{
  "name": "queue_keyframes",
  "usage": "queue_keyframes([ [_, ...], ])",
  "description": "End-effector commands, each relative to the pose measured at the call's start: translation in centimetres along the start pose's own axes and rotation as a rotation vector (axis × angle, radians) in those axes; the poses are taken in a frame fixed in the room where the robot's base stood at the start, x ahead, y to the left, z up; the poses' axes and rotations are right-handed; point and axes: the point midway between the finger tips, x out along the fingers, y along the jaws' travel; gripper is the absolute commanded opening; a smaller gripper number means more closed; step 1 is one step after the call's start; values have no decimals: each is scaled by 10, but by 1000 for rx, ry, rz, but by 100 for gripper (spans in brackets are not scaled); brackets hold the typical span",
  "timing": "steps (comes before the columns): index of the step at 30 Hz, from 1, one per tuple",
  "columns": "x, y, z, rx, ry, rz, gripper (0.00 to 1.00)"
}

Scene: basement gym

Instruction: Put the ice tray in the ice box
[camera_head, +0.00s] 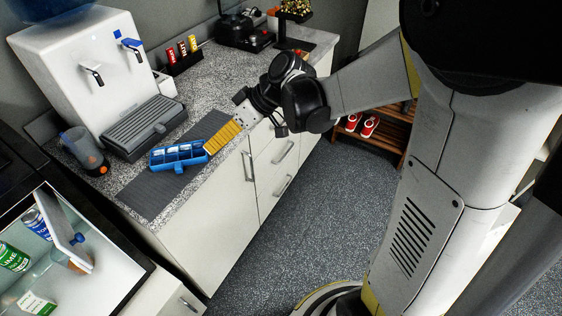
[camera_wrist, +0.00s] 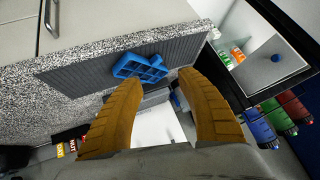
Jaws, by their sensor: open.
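The blue ice tray (camera_head: 179,155) lies on a dark grey ribbed mat (camera_head: 150,196) near the counter's front edge. It also shows in the wrist view (camera_wrist: 139,68), ahead of the fingers. My gripper (camera_head: 209,149) has yellow fingers and is just right of the tray, apparently apart from it. In the wrist view my gripper (camera_wrist: 158,78) is open with nothing held between the fingers. At lower left is an open, lit white cold compartment. A pale flap with a blue knob (camera_head: 72,246), possibly the ice box door, stands tilted in it; the flap's inner side is hidden.
A white water dispenser (camera_head: 82,60) and its grey drip tray (camera_head: 143,127) stand behind the ice tray. Cans, one green (camera_head: 12,257), sit in the cold compartment. The mat's front left part is clear.

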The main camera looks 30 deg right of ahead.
Motion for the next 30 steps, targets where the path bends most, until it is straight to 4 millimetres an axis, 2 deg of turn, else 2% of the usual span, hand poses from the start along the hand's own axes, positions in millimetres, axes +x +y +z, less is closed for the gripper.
queue_keyframes([
  [1, -14, -14, 6, 51, -32, 52, 46],
  [6, -59, -41, 37, 233, -98, 266, 46],
  [12, -106, -64, 82, 391, -84, 513, 46],
  [15, -123, -70, 100, 439, -54, 604, 46],
  [19, -135, -73, 114, 476, -17, 676, 46],
  [20, -137, -73, 116, 481, -12, 686, 41],
  [21, -138, -74, 117, 486, -7, 695, 29],
  [27, -140, -73, 119, 487, -3, 706, 28],
  [30, -141, -66, 117, 429, -35, 717, 28],
])
